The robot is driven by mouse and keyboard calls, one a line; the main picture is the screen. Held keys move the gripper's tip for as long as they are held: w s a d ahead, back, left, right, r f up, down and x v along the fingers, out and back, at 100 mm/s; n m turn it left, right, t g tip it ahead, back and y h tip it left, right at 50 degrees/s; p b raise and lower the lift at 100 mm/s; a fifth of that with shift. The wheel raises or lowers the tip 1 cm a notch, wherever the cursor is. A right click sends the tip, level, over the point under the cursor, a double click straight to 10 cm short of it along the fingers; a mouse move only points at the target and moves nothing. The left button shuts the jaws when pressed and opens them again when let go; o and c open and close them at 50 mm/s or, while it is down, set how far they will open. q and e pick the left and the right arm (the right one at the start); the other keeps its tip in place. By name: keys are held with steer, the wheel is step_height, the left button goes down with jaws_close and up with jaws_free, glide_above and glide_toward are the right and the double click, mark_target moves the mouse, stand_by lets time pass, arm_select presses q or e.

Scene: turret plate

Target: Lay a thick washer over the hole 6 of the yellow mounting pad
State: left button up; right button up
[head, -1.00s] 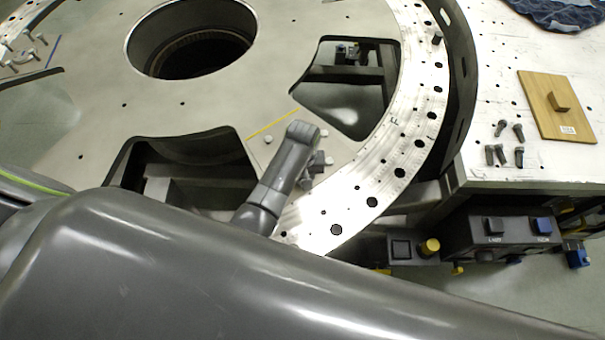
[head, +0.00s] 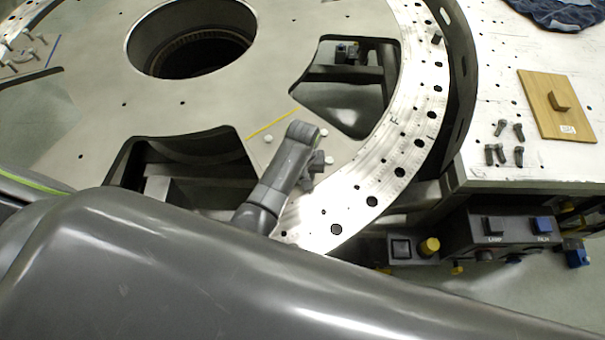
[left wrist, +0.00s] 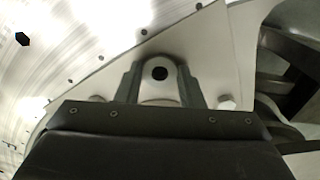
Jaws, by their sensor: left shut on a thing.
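My left gripper (left wrist: 159,70) shows in the left wrist view, its two dark fingers on either side of a pale rounded piece that looks like the thick washer (left wrist: 160,88). A dark round hole shows in the middle of that piece. It is low over a pale plate; I cannot tell whether it touches. In the head view my left gripper (head: 315,166) is mostly hidden behind its own wrist, and the washer is not clear. A yellow line (head: 272,124) marks the plate there; no all-yellow pad or hole number is readable. My right gripper is not in view.
Bolt heads stand either side of the fingers (left wrist: 226,102). The turret plate has cut-outs (head: 345,90) and a holed outer ring (head: 385,175). At right, a side table (head: 480,95) holds loose bolts (head: 505,155) and a wooden block (head: 556,112).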

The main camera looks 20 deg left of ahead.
arm_select(q)
steer(key=shift+f, duration=0.1)
stand_by(0.3)
steer(key=o, duration=1.3)
step_height(320, 180, up, 7)
stand_by(0.5)
